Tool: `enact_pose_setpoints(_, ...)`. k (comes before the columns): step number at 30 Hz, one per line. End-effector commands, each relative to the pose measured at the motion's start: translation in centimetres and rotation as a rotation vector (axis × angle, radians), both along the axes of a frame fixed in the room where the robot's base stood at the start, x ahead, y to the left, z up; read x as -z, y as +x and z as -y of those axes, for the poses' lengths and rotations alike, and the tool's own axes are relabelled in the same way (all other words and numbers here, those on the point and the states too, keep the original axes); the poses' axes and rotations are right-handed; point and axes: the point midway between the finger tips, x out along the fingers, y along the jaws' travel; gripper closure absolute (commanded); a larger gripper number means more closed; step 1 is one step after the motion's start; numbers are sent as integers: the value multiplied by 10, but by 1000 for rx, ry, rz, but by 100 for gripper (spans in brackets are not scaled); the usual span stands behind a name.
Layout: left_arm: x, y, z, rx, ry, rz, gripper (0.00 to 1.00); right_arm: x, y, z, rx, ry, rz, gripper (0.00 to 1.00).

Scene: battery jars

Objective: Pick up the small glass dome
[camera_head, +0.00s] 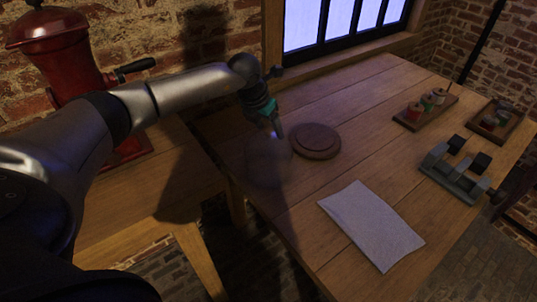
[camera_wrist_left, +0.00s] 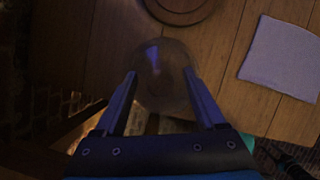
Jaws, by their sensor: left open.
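The small glass dome (camera_head: 268,163) is clear and faint, near the table's left edge, just left of a round wooden base. In the left wrist view the dome (camera_wrist_left: 162,72) shows as a rounded, see-through shape with a bluish glint. My left gripper (camera_head: 277,131) is over the dome's upper part in the head view. In the left wrist view the gripper (camera_wrist_left: 163,82) is open, with one finger on each side of the dome. I cannot tell whether the fingers touch the glass. My right gripper is in neither view.
The round wooden base (camera_head: 315,141) stands close to the dome's right. A pale cloth (camera_head: 371,225) lies at the front. Spool tray (camera_head: 426,107), small tray (camera_head: 495,121) and grey metal device (camera_head: 454,172) are at right. A red grinder (camera_head: 62,50) stands left.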

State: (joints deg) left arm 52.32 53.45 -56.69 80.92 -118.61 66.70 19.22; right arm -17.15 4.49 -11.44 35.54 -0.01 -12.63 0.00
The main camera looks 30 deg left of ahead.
Motion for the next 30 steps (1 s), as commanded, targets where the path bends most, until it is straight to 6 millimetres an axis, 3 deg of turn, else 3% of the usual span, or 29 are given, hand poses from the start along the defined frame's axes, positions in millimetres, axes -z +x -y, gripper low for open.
enact_pose_setpoints(8, 3, 1, 0, 0, 0, 0, 28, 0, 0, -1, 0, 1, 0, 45)
enact_pose_setpoints(27, 3, 1, 0, -1, 0, -1, 99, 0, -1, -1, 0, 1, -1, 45)
enact_pose_setpoints(30, 3, 1, 0, -1, 0, -1, 100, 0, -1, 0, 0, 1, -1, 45)
